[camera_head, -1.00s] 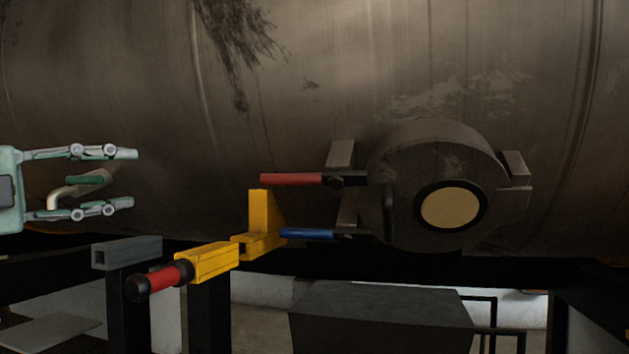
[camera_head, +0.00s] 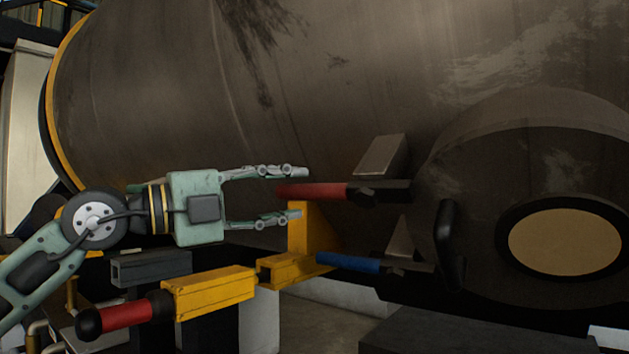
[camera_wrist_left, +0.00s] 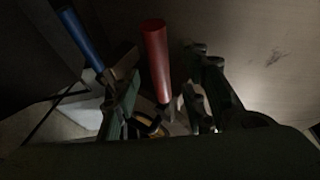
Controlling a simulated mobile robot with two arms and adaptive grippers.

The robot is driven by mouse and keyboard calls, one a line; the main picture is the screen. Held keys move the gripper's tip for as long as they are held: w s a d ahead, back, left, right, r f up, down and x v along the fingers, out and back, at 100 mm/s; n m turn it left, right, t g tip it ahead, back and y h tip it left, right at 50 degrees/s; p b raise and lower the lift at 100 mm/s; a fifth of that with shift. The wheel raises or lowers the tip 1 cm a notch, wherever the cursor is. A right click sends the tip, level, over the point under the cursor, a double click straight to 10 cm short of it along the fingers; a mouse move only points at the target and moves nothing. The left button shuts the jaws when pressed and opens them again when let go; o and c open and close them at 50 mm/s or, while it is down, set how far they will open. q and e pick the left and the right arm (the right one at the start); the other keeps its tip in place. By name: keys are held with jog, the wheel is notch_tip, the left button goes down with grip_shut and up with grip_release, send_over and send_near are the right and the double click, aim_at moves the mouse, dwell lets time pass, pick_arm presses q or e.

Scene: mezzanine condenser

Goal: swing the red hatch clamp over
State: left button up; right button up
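The red hatch clamp (camera_head: 312,191) has a red handle pointing left from a dark pivot beside the round hatch (camera_head: 480,200). My left gripper (camera_head: 298,192) is open, its fingertips just above and below the handle's free end. In the left wrist view, the red handle (camera_wrist_left: 156,62) stands between the two spread fingers (camera_wrist_left: 160,100). Whether either finger touches it cannot be told. My right gripper is not in view.
A blue-handled clamp (camera_head: 348,263) sits below the red one. A yellow bracket (camera_head: 312,230) stands close under my left gripper, with a yellow bar (camera_head: 210,291) ending in another red grip (camera_head: 126,314). The large tank (camera_head: 330,90) fills the background.

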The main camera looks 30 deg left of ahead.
aim_at(300, 193)
pick_arm(q)
jog(key=p+x, duration=0.1)
jog(key=x, duration=0.1)
jog(key=shift+w+d+r, duration=0.15)
jog(key=shift+w, duration=0.2)
jog(key=shift+p+x, duration=0.55)
jog(key=shift+x, duration=0.45)
jog(key=shift+w+f, duration=0.1)
jog(key=shift+f, duration=0.15)
jog(key=c, duration=0.5)
grip_shut()
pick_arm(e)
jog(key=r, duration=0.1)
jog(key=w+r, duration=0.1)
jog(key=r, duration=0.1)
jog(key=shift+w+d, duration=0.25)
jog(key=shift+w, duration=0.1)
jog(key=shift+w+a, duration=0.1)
